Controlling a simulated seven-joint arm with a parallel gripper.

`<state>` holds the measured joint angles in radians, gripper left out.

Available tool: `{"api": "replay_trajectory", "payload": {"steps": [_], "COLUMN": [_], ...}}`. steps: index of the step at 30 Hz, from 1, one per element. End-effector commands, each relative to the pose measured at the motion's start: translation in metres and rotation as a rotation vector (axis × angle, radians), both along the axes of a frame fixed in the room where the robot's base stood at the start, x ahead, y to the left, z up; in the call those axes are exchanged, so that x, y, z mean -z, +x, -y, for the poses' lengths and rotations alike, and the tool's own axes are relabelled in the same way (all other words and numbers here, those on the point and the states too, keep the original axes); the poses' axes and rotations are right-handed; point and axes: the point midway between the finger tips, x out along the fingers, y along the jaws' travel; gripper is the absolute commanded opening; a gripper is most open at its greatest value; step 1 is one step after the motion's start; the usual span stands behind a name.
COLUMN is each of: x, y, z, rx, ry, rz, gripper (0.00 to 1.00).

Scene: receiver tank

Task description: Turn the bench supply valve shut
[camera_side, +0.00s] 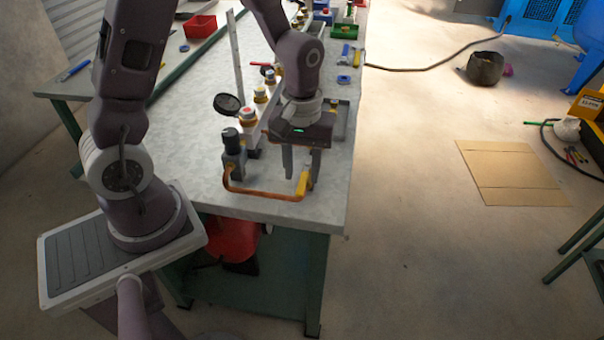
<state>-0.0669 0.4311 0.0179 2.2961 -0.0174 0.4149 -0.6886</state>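The bench supply valve appears as a yellow lever handle (302,184) at the near right end of a copper pipe (262,195), close to the bench's front edge. My gripper (302,180) points down over it, with its two fingers apart, one on each side of the handle. Gaps seem to show between the fingers and the handle, but contact on the far side cannot be told. The valve body is small and partly hidden by the handle and fingers. The pipe's other end meets a grey block with a black knob (231,138).
A round dark gauge (227,104) and a row of fittings with yellow collars (261,95) stand left of my gripper. A grey tray (340,122) lies behind it. The grey bench top (190,150) is clear at left. A green bin (345,31) stands farther back.

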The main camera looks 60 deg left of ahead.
Motion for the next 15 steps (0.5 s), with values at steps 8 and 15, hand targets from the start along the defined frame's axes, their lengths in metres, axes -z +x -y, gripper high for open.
{"api": "replay_trajectory", "payload": {"steps": [8,15], "x": [0.019,0.018], "y": [0.0,0.0], "z": [0.0,0.0], "rx": [0.001,0.001], "ry": [0.0,0.0], "rz": [0.001,0.001], "gripper": [0.37,0.16]}}
